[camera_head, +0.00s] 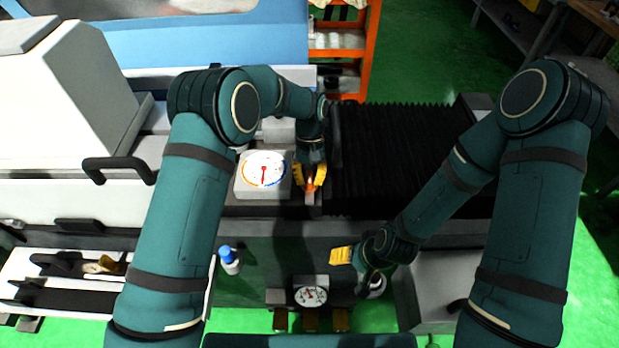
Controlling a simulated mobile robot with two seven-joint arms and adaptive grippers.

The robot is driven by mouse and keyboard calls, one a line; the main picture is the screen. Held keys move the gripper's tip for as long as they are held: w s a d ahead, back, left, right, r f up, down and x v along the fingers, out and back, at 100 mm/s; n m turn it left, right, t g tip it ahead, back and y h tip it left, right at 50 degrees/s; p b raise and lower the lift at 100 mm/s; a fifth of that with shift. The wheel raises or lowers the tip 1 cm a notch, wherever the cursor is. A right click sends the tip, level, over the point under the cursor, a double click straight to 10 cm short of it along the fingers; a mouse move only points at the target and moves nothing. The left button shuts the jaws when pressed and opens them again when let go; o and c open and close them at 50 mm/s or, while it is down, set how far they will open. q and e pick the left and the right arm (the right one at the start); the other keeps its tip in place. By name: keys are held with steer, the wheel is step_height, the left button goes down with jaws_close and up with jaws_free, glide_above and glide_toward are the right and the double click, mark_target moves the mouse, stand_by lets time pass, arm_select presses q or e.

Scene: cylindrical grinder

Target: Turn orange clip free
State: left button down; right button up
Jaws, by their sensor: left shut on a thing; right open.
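My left gripper (310,178) reaches down beside the dial gauge on the machine bed. Its yellow fingers are shut on a small orange clip (313,184). The fingers cover much of the clip, so its exact pose is hard to tell. My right gripper (342,256) is open and apart from the clip, in front of the bed, lower and to the right.
A gauge (263,175) with a white dial sits just left of my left gripper. Black bellows (400,150) cover the bed to the right. An orange cart (340,52) is behind.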

arm_select(q)
steer(key=shift+s+f, duration=0.1)
steer(key=c, duration=0.9)
jaws_free()
steer(key=shift+c, duration=0.2)
steer(key=v, duration=1.2)
